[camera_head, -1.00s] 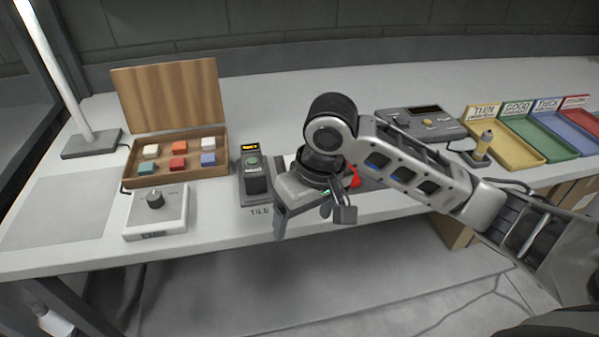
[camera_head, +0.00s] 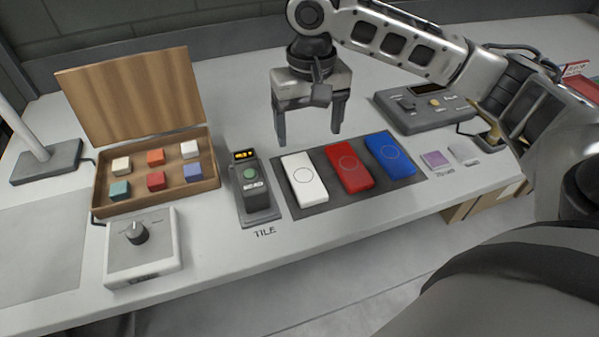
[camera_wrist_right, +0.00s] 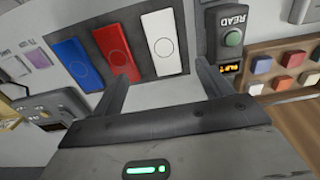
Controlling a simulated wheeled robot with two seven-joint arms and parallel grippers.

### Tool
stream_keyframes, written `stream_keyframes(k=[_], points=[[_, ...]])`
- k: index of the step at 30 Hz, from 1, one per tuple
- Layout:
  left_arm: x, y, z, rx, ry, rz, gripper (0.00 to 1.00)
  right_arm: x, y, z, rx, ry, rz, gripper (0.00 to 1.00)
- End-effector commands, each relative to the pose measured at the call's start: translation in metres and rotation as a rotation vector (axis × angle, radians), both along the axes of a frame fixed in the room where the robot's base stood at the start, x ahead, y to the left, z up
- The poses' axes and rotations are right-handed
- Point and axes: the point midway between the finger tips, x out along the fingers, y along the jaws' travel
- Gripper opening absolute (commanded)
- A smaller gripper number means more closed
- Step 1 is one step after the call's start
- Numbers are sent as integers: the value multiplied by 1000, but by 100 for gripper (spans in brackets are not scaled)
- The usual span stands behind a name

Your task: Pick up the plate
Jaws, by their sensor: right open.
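Three flat plates lie side by side on a dark mat (camera_head: 320,204): a white plate (camera_head: 303,181), a red plate (camera_head: 348,168) and a blue plate (camera_head: 389,156). Each has a circle marked on top. Which one the task means, I cannot tell. My right gripper (camera_head: 309,138) is open and empty, pointing down behind the white and red plates, apart from them. In the right wrist view the gripper (camera_wrist_right: 161,68) has nothing between its fingers; the white plate (camera_wrist_right: 165,43), red plate (camera_wrist_right: 119,47) and blue plate (camera_wrist_right: 78,53) lie beyond the fingertips. My left gripper is not in view.
A reader device (camera_head: 251,188) with a green button stands left of the mat. An open wooden box (camera_head: 97,205) of coloured cubes and a knob box (camera_head: 146,258) are further left. A grey console (camera_head: 421,107) stands at the right rear. Small purple and grey tiles lie right of the mat.

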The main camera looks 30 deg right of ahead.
Motion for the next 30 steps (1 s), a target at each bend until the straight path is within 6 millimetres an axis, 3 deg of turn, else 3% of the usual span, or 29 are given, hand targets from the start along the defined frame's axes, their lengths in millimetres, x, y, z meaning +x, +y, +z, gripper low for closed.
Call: stream_keyframes(k=[3, 7, 16, 24, 30], points=[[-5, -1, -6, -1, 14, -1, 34, 0, -1, -28, -1, 3, 0, 78], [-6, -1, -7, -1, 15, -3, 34, 0, 0, -50, -1, 1, 0, 78], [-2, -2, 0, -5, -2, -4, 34, 3, 1, -74, 0, 0, 1, 78], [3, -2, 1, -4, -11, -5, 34, 9, 4, -111, -1, 0, 2, 78], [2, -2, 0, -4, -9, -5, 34, 9, 4, -117, -1, -3, 3, 78]])
